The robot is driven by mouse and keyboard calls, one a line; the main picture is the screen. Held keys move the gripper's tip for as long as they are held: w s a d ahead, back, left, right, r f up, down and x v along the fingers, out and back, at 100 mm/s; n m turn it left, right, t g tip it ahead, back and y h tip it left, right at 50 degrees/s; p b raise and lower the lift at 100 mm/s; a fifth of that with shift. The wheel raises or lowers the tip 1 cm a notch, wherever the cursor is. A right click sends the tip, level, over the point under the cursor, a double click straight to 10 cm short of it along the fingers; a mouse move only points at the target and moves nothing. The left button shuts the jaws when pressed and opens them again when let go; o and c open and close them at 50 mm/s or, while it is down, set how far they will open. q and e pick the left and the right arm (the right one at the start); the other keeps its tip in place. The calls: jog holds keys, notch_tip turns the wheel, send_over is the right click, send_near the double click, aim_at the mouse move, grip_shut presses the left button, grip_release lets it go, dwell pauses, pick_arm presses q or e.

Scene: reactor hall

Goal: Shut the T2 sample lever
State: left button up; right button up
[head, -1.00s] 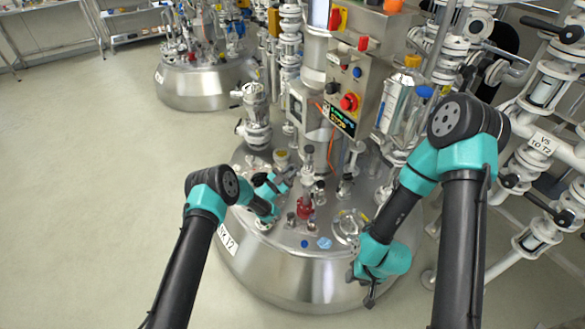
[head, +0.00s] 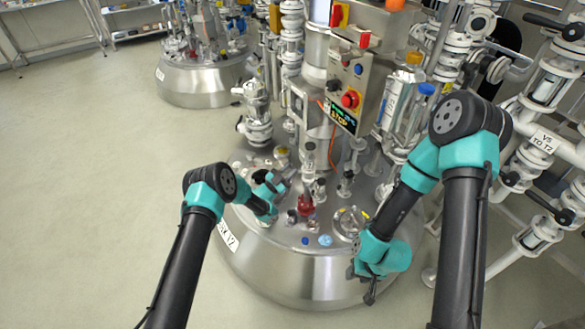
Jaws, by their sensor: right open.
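The steel reactor vessel (head: 310,274) with a partly readable label (head: 228,237) stands in the middle of the head view. Several small fittings stand on its lid, among them a red one (head: 305,206). I cannot tell which fitting is the T2 sample lever. My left gripper (head: 284,182) is over the lid's left part, left of and behind the red fitting; its fingers are too small to tell whether it is open or shut. My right gripper (head: 361,284) hangs at the vessel's front right side, open, with nothing seen in it.
A control box (head: 352,85) with a red knob rises behind the lid. White piping (head: 540,150) with black handles and a "V5 TO T2" label fills the right. A second vessel (head: 200,83) stands at the back left. The floor at left is clear.

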pick_arm(q)
jog(key=v, duration=1.6)
